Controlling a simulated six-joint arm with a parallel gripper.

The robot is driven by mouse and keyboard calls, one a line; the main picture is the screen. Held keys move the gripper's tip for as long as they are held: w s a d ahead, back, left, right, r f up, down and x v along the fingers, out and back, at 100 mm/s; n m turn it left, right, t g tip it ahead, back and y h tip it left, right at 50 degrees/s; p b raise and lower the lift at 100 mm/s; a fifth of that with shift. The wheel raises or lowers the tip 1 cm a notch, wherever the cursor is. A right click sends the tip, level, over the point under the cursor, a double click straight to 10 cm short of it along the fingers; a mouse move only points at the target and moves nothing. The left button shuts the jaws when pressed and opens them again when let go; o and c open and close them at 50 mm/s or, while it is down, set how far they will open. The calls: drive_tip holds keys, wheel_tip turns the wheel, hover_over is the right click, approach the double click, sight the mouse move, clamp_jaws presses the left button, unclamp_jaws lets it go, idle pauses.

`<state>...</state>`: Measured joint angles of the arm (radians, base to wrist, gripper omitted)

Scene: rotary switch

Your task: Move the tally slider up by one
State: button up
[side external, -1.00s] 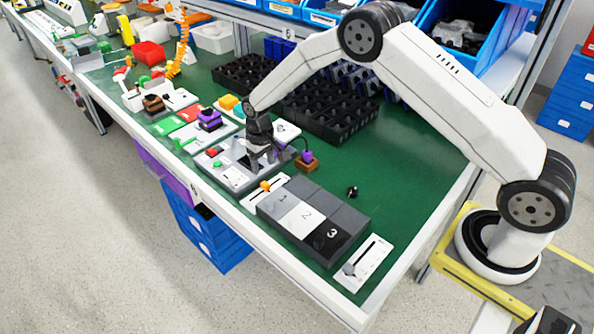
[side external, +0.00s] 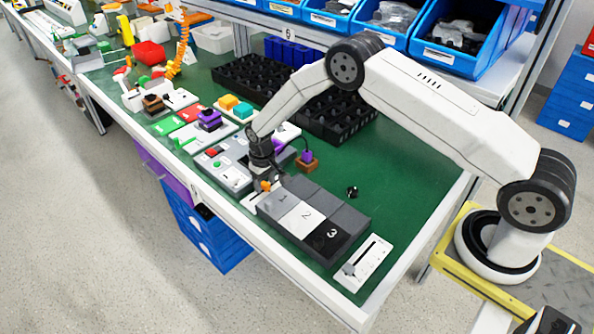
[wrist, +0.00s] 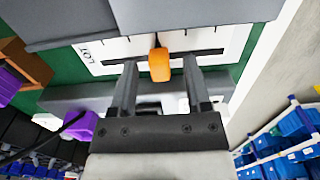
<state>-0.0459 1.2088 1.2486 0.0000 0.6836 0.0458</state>
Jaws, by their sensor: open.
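A slider with an orange knob (side external: 266,185) on a white plate (side external: 249,202) lies beside the dark numbered block. In the wrist view, the orange knob (wrist: 160,65) stands on a dark slot in the white plate (wrist: 230,46), which has tick marks and letters like "LOT". My gripper (side external: 268,178) is open at the knob. In the wrist view, my gripper's fingers (wrist: 161,72) stand on either side of the knob, with a gap on each side. A second white slider plate (side external: 372,255) with a grey knob (side external: 348,269) lies at the front right. No "tally" label is legible.
The block with grey, white and black panels (side external: 305,220) borders the orange-knob slider. A grey box with red and green buttons (side external: 226,172) stands on its other side. A purple plug on a brown block (side external: 307,162) is behind.

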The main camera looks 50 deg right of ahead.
clamp_jaws()
idle(1.4)
